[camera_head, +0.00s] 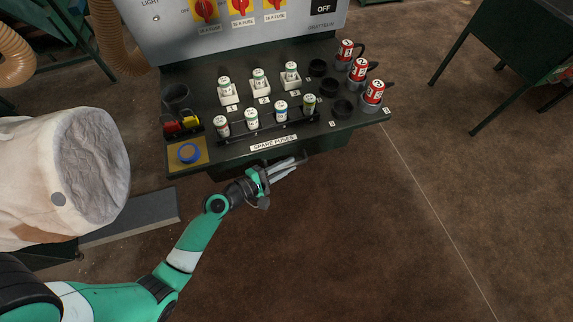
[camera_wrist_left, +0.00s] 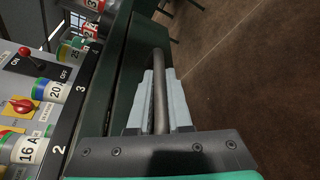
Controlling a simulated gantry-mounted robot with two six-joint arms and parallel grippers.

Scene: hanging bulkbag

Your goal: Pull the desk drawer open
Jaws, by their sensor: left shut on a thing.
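The desk (camera_head: 220,140) is dark green, with a fuse panel behind it. Its drawer front lies under the "SPARE FUSES" label, and a dark bar handle (camera_wrist_left: 159,85) runs along it in the left wrist view. My left gripper (camera_head: 284,168) is at the desk's front edge. Its pale grey fingers (camera_wrist_left: 158,92) lie on both sides of the handle in the left wrist view and are shut on it. How far the drawer stands out from the desk is hard to tell. My right gripper is not in view.
Several fuses (camera_head: 251,118) stand on the desk top. A large pale bag (camera_head: 60,170) hangs at the left. The brown floor in front is clear.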

